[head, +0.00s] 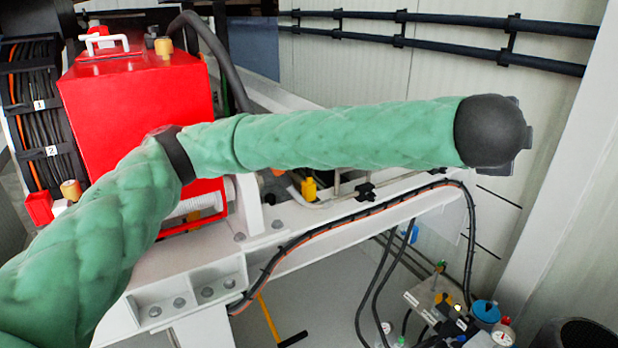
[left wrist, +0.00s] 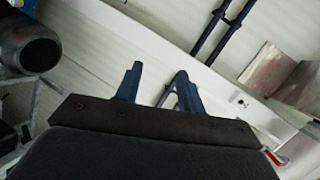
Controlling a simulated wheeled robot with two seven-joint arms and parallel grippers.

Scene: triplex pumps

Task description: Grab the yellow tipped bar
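A thin yellow bar (head: 268,318) shows low in the head view, below the white beam, with a black piece at its lower end. A small yellow-topped fitting (head: 309,188) sits behind the beam, under my green-sleeved left forearm. I cannot tell which of these is the yellow tipped bar. My left arm reaches across to the right, and its black wrist hides most of the gripper in the head view. In the left wrist view my left gripper (left wrist: 156,88) has its two dark fingers apart with nothing visibly held. My right gripper is not in view.
A red pump housing (head: 140,100) stands at left on the white frame (head: 195,275). Black pipes (head: 450,40) run along the back wall. Gauges and valves (head: 455,315) with hoses stand at lower right. The floor (head: 325,290) below the beam is partly clear.

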